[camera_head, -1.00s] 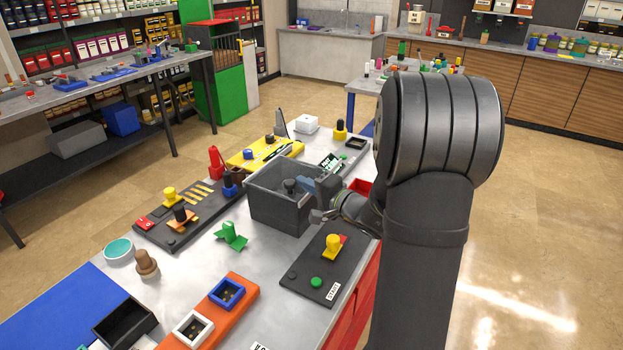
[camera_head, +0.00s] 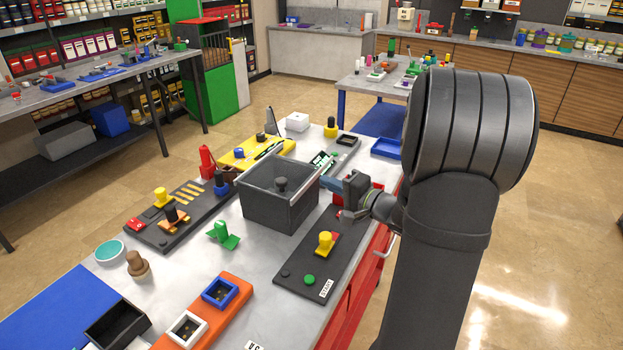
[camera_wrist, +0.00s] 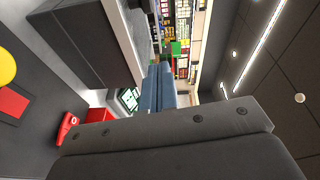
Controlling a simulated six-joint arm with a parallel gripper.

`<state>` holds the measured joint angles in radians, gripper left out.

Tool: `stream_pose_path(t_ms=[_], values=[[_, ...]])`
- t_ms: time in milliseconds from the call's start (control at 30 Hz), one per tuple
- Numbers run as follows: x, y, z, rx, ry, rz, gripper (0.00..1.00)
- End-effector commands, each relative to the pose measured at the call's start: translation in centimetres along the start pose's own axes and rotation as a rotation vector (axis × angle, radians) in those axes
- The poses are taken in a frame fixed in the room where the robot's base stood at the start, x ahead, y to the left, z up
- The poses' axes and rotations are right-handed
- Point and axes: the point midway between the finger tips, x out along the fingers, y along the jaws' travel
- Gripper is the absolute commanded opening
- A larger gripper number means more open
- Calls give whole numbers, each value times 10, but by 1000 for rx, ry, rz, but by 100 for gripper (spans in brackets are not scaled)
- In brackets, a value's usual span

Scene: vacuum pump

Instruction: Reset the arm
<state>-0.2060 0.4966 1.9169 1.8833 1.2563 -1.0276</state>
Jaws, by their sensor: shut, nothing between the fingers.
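My gripper (camera_head: 328,183) is at the right side of the grey bin (camera_head: 268,212), above the back of the black START panel (camera_head: 292,277). Its blue-grey fingers (camera_wrist: 160,88) are together in the wrist view, with nothing between them. My arm comes in from the right. A dark knob (camera_head: 281,184) shows inside the bin. In the wrist view the bin wall (camera_wrist: 88,45) is at upper left, apart from the fingers. I cannot tell the exact gap from the fingers to the panel.
The START panel carries a yellow knob (camera_head: 325,241) and a green button (camera_head: 309,279). A red part marked 0 (camera_wrist: 68,128) is near the gripper. A green piece (camera_head: 223,236) lies left of the bin. Open floor lies right of the table.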

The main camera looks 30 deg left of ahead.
Motion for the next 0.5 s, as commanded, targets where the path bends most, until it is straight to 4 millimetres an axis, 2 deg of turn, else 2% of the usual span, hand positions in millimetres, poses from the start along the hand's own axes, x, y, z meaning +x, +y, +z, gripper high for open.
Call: stream_pose_path(t_ms=[100, 200, 500], values=[[-19, 0, -1, -1, 3, 0, 0], [-29, -1, -1, -1, 2, -1, 0], [-36, 0, 0, -1, 0, -1, 0]])
